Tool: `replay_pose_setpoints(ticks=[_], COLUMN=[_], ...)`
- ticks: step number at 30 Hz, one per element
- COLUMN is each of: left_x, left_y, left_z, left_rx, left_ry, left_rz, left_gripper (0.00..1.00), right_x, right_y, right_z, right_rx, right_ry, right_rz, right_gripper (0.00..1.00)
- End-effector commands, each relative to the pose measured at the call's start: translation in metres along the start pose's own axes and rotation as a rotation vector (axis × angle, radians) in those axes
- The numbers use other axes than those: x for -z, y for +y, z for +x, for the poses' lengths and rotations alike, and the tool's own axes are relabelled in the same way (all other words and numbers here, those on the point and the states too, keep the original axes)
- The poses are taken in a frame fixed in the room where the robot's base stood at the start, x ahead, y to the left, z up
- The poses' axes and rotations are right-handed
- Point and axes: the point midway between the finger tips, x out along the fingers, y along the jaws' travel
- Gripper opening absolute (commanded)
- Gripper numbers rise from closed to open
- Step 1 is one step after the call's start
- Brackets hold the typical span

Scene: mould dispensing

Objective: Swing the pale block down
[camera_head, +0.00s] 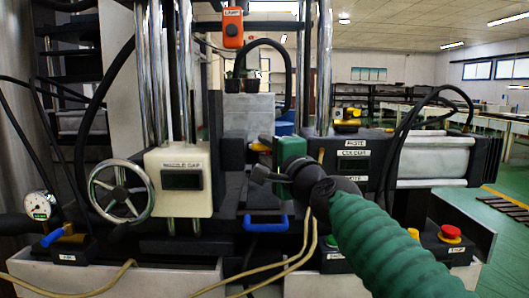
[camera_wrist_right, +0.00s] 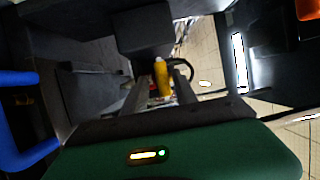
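The pale block (camera_head: 170,205) is cream-coloured with a dark label plate. It sits upright around the metal columns, left of centre in the head view. My right gripper (camera_head: 259,174) comes in from the right on a green-sleeved arm. Its dark fingers point left, to the right of the pale block, with a visible gap to it. In the right wrist view, the two grey fingers (camera_wrist_right: 160,92) stand apart and a yellow item (camera_wrist_right: 162,77) shows between them; nothing appears gripped. The pale block cannot be made out there. My left gripper is not in view.
A handwheel (camera_head: 121,192) is left of the block. A blue handle (camera_head: 265,224) sits low right of it, also large in the wrist view (camera_wrist_right: 18,122). A red button (camera_head: 451,232) is at lower right. Loose pale hoses cross the front.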

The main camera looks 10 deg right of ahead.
Motion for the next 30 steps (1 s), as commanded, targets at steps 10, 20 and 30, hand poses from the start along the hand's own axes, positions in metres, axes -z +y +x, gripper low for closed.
replay_pose_setpoints(ticks=[10, 20, 30], left_x=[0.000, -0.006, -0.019], left_y=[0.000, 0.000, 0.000], left_z=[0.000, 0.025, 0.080], left_rx=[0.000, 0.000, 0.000], left_ry=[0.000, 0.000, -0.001], left_rz=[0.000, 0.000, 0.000], left_gripper=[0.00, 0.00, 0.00], right_x=[-0.004, -0.004, -0.002], right_y=[0.001, 0.003, 0.014], right_z=[-0.001, -0.064, -0.147], right_rx=[-0.002, 0.004, 0.004], right_ry=[-0.008, -0.005, -0.006], right_rz=[0.000, -0.002, -0.004], right_gripper=[0.38, 0.38, 0.38])
